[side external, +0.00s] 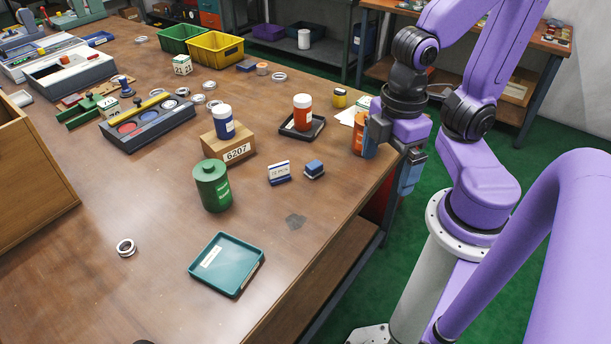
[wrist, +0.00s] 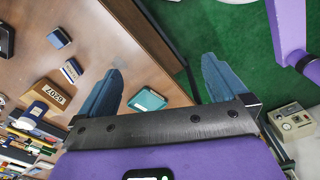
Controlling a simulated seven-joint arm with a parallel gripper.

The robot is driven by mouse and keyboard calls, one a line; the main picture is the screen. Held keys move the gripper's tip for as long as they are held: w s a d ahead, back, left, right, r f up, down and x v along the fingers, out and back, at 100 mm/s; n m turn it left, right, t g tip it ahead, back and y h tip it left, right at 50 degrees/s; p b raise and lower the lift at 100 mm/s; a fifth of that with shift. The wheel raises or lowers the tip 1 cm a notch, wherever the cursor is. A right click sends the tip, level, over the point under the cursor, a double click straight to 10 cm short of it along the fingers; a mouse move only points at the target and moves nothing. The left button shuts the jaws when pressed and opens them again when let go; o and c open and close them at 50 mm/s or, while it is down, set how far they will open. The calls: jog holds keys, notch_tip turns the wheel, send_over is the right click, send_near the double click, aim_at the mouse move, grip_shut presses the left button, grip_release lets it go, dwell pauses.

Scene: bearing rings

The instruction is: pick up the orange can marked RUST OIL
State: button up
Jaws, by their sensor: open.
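I cannot read a RUST OIL marking on either. My gripper (side external: 392,160) hangs at the right edge of the bench, to the right of the capped can. In the wrist view its two blue fingers (wrist: 163,65) are wide apart with nothing between them. No orange can shows clearly in the wrist view.
A green canister (side external: 212,185), a card stand (side external: 279,173), a small blue-topped block (side external: 314,169) and a teal tray (side external: 226,263) are nearby. A yellow-and-black item (side external: 339,98) lies behind.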

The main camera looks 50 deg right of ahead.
jog(key=n+g+h, duration=0.1)
jog(key=n+h, duration=0.4)
jog(key=h, duration=1.3)
send_near(362, 127)
jog(key=d, duration=0.8)
jog(key=shift+s+d, duration=0.2)
jog(key=shift+d+r, duration=0.15)
jog(key=shift+d, duration=2.6)
jog(key=c, duration=1.8)
jog(key=shift+c, duration=0.2)
jog(key=shift+r, duration=0.15)
